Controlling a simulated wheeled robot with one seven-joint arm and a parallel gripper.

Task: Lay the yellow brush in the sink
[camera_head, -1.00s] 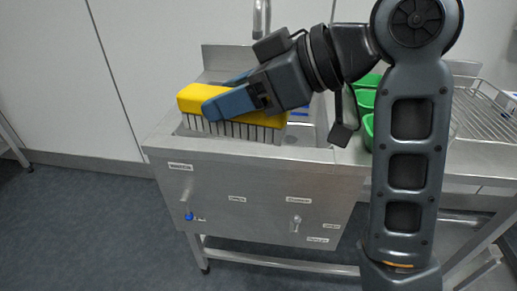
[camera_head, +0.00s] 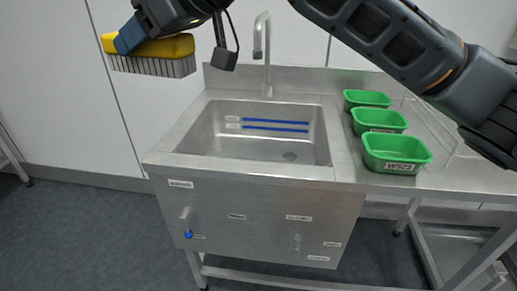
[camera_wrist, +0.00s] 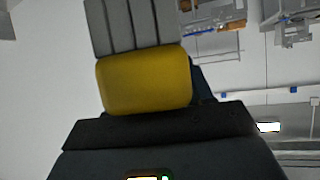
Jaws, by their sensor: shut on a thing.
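The yellow brush (camera_head: 165,46) has a yellow block and dark bristles pointing down. My gripper (camera_head: 130,38) is shut on it and holds it in the air at the upper left, above and to the left of the sink. In the wrist view the yellow brush (camera_wrist: 145,80) fills the middle, with its grey bristles toward the top. The steel sink (camera_head: 185,140) is open and empty, with blue lines on its back wall and a drain at the bottom right. The fingertips are partly hidden by the brush.
A tall faucet (camera_head: 262,50) rises at the sink's back edge. Several green bins (camera_head: 398,165) stand in a row on the counter (camera_head: 450,180) right of the sink. Labels and small valves (camera_head: 187,220) are on the sink's front panel. The sink basin is clear.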

